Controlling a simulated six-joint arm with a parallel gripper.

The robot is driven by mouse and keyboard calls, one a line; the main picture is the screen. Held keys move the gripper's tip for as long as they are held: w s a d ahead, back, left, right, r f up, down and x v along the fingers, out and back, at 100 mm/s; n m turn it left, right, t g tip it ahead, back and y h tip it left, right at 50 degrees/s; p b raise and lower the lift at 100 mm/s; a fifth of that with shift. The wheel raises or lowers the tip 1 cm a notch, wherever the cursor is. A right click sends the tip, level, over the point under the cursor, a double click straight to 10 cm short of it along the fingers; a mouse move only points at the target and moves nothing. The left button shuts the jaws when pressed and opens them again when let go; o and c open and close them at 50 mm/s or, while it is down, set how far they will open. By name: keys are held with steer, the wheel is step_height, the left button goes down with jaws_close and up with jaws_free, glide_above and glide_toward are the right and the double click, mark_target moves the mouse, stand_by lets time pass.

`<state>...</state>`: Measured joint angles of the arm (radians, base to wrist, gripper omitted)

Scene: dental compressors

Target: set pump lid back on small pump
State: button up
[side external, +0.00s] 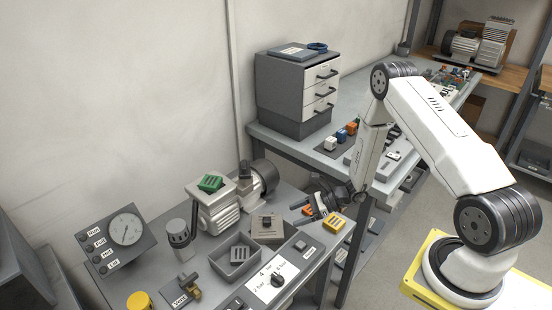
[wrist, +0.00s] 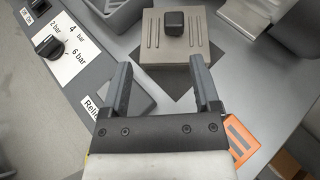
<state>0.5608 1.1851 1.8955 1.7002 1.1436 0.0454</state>
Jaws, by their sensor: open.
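The pump lid (side external: 264,232) is a beige-grey square plate with grooves and a black knob on top. It lies on a dark square patch on the bench; in the wrist view the lid (wrist: 150,50) is at the top, its knob (wrist: 173,22) beyond my fingertips. The small pump (side external: 216,214) is a pale ribbed body behind and left of the lid, with a green slotted piece (side external: 210,183) on top. My gripper (side external: 300,203) is open and empty, to the right of the lid and apart from it. In the wrist view its fingers (wrist: 163,78) point toward the lid.
A grey bin (side external: 233,259) stands left of the lid. A pressure dial panel (wrist: 62,48) with a black knob is at the bench front. Orange (wrist: 240,140) and yellow (side external: 334,222) slotted pieces lie near my gripper. A gauge box (side external: 122,237) stands at left.

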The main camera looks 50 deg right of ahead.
mark_target(275, 225)
steer(key=shift+w+d+f+m+t, duration=0.2)
steer(key=shift+d+f+m+t, duration=0.25)
steer(key=shift+d+m+t, duration=0.1)
steer(key=shift+h, duration=0.3)
steer(key=shift+x, duration=3.9)
steer(key=shift+r, duration=0.1)
jaws_close()
